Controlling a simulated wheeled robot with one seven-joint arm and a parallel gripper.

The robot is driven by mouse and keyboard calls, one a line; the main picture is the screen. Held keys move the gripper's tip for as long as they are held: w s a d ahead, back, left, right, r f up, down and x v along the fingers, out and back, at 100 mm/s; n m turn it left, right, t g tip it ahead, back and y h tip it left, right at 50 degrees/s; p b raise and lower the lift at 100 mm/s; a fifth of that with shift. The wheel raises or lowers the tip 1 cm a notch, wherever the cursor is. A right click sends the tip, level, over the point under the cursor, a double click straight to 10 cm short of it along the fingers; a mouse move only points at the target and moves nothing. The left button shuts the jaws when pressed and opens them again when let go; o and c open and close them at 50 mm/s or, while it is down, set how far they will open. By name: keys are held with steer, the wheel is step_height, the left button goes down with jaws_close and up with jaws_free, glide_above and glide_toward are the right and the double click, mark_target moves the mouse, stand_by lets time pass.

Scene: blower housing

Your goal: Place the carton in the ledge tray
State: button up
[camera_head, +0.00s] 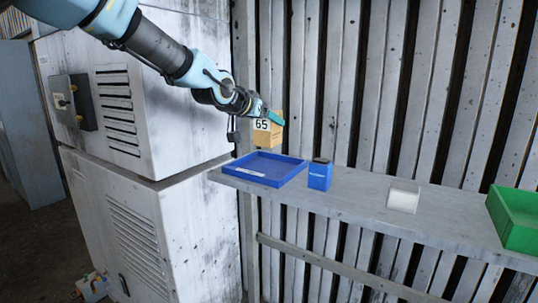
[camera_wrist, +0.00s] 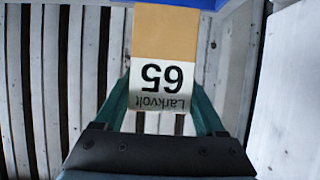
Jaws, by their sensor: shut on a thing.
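A tan carton (camera_head: 266,137) with a white label reading 65 is held in the air by my gripper (camera_head: 272,117). In the wrist view the carton (camera_wrist: 165,35) sits between the two green fingers of my gripper (camera_wrist: 160,95), its label upside down. The blue ledge tray (camera_head: 291,173) lies at the left end of the grey ledge, below the carton. The carton's bottom is above the tray's back side, apart from it. The tray looks empty except for a pale label strip at its front. A blue edge shows at the top of the wrist view.
A small blue box (camera_head: 320,177) with a dark top stands on the ledge (camera_head: 362,195) just right of the tray. A white block (camera_head: 403,198) and a green bin (camera_head: 518,221) stand farther right. A slatted wall (camera_head: 340,90) is behind, and a white cabinet (camera_head: 185,120) is at left.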

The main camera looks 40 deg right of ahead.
mark_target(261, 142)
step_height(261, 142, down, 7)
steer(key=shift+f, duration=0.15)
steer(key=shift+f, duration=0.15)
steer(key=o, duration=1.6)
steer(key=shift+c, duration=0.2)
steer(key=shift+r, duration=0.25)
steer(key=shift+a+r, duration=0.1)
steer(key=shift+a, duration=0.3)
steer(key=p+v, duration=0.1)
steer(key=v, duration=1)
